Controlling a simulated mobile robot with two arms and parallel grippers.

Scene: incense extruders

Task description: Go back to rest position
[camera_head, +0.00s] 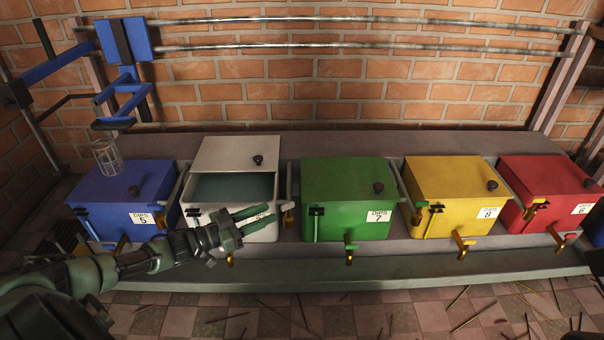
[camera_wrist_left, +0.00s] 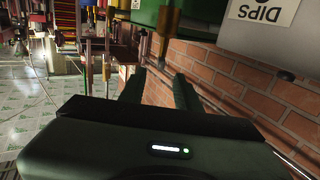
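My left arm comes in from the lower left of the head view. My left gripper (camera_head: 264,212) is in front of the white box (camera_head: 261,156). Its two fingers are apart with nothing between them. The left wrist view also shows the two spread fingers of this gripper (camera_wrist_left: 160,88). The white box has its lid (camera_head: 238,152) raised and bluish liquid (camera_head: 232,187) inside. My right gripper is not in view.
Blue (camera_head: 128,192), green (camera_head: 345,200), yellow (camera_head: 452,192) and red (camera_head: 548,186) boxes stand shut on the grey bench (camera_head: 420,268). A glass jar (camera_head: 107,157) is on the blue box. Thin sticks lie on the tiled floor (camera_head: 360,318).

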